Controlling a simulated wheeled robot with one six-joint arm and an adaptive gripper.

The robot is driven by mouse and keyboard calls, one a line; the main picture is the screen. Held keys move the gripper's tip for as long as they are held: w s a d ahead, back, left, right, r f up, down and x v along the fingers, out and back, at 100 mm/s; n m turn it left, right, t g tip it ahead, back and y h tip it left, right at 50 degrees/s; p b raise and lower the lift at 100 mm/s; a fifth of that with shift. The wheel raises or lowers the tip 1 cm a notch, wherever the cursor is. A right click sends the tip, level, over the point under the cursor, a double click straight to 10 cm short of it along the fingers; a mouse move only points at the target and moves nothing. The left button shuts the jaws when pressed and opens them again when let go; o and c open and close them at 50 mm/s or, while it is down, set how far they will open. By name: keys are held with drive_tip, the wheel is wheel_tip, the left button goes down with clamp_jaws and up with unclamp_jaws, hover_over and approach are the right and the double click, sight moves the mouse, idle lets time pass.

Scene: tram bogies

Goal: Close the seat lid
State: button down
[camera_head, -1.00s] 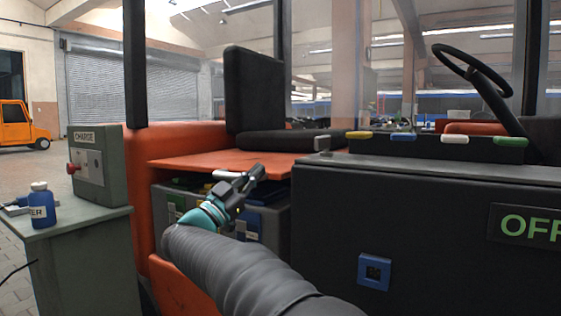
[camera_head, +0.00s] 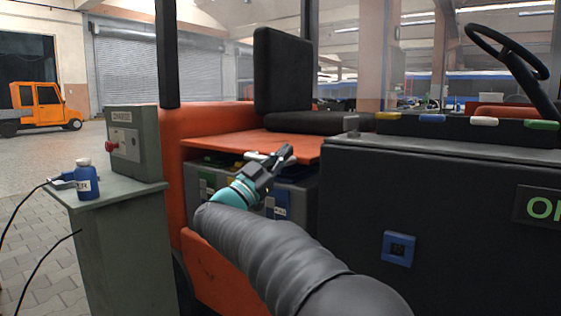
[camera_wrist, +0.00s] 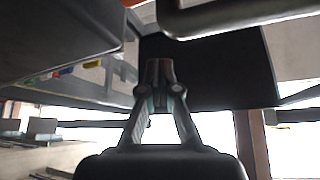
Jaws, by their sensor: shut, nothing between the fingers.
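The seat lid (camera_head: 240,145) is an orange panel in the head view, lying almost level in front of the black seat cushion. A gap below its front edge shows the grey compartment (camera_head: 208,178). Its pale handle (camera_head: 254,155) is at the front edge, partly hidden by my gripper. My gripper (camera_head: 286,153) is shut and empty at the front edge beside the handle; I cannot tell whether it touches. In the wrist view, my shut fingers (camera_wrist: 160,68) point up toward the dark seat, and a grey bar, apparently the handle (camera_wrist: 245,14), crosses the top.
The seat backrest (camera_head: 283,72) stands behind the lid. A black cabinet (camera_head: 440,200) is close on the right, with a steering wheel (camera_head: 508,50) above. A green-grey charging stand (camera_head: 125,240) with a blue bottle (camera_head: 85,180) is at left. Floor is free farther left.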

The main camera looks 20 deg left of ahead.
drive_tip(key=a+r+v, duration=0.1)
drive_tip(key=v, duration=1)
drive_tip(key=w+a+f+n+y, duration=0.2)
drive_tip(key=a+f+n+y, duration=0.4)
drive_tip(key=y, duration=0.4)
drive_tip(key=w+a+f+n+y, duration=0.1)
drive_tip(key=a+f+n+y, duration=0.2)
drive_tip(key=a+n+y, duration=0.5)
drive_tip(key=s+d+f+n+g+y+p, duration=0.1)
drive_tip(key=s+d+f+n+g+y, duration=0.35)
drive_tip(key=f+g, duration=0.55)
drive_tip(key=s+d+f+m+g+h+p, duration=0.1)
drive_tip(key=s+d+f+g+h, duration=0.1)
drive_tip(key=s+d, duration=0.65)
drive_tip(key=s+d+f+m+g+h+p, duration=0.1)
drive_tip(key=s+d+g+h, duration=0.15)
drive_tip(key=d, duration=1.05)
drive_tip(key=s+d+f+m+g+h+p, duration=0.1)
drive_tip(key=s+d+f+g+h, duration=0.1)
drive_tip(key=s+d, duration=0.6)
drive_tip(key=s+d+r+m+t+h+p, duration=0.1)
drive_tip(key=s+d+r+m+p, duration=0.1)
drive_tip(key=d, duration=0.8)
drive_tip(key=s+d+r+m+t+h+p, duration=0.1)
drive_tip(key=s+d+r, duration=0.3)
drive_tip(key=d, duration=0.5)
drive_tip(key=shift+s+d+m+h+p, duration=0.4)
drive_tip(key=shift+s+m, duration=0.15)
drive_tip(key=shift+s, duration=0.1)
